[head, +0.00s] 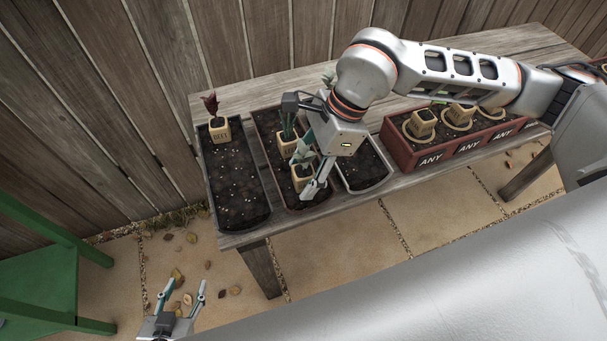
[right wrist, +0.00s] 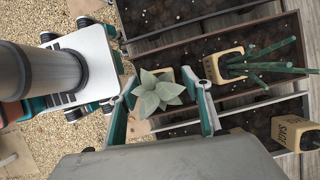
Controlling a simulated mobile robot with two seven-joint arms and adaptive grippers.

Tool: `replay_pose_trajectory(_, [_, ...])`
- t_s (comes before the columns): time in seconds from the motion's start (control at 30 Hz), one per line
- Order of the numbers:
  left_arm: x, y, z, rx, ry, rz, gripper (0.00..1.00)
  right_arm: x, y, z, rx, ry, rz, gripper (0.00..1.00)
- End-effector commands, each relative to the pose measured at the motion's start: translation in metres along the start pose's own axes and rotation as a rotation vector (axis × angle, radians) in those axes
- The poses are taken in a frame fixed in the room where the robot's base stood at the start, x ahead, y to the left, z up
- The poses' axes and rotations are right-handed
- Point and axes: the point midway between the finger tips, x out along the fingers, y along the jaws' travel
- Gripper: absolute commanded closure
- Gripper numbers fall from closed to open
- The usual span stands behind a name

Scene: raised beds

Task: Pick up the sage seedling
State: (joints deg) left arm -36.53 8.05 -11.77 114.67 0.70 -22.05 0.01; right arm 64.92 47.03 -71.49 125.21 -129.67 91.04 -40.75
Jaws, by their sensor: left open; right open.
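A pale grey-green, broad-leaved seedling, which looks like sage, stands in a tan pot (head: 303,179) at the near end of the middle trough. Its leaves (right wrist: 157,93) fill the space between my fingers in the right wrist view. I cannot read this pot's label. My right gripper (head: 314,186) is open, its fingers on either side of the seedling; I cannot tell whether they touch the pot. A further tan pot (right wrist: 290,130), whose label seems to read SAGE, stands in the right trough, mostly hidden by my arm in the head view. My left gripper (head: 178,302) is open and empty, low before the bench.
A leek-like seedling (head: 288,136) stands just behind in the same trough (right wrist: 186,48). A beet pot (head: 220,130) stands in the left trough (head: 238,188). A red-brown planter (head: 432,158) marked ANY holds pots to the right. A green frame (head: 40,262) stands lower left.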

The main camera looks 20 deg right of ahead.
Motion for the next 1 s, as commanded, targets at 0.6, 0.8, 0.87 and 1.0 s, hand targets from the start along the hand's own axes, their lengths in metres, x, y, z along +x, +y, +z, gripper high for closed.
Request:
replay_pose_trajectory(0.6, [0.001,-0.004,-0.004,0.002,0.007,-0.006,0.55,0.005,0.000,0.000,0.000,0.000,0.000,0.93])
replay_pose_trajectory(0.8, [0.001,-0.004,-0.003,0.002,0.006,-0.006,0.55,0.004,0.000,0.001,0.000,-0.001,-0.001,0.93])
replay_pose_trajectory(0.87, [0.001,-0.004,-0.004,0.002,0.006,-0.005,0.55,0.002,-0.001,0.001,0.000,-0.001,-0.002,0.93])
replay_pose_trajectory(1.0, [0.001,-0.004,-0.004,0.002,0.006,-0.005,0.55,-0.008,-0.001,0.006,-0.001,-0.002,-0.004,0.93])
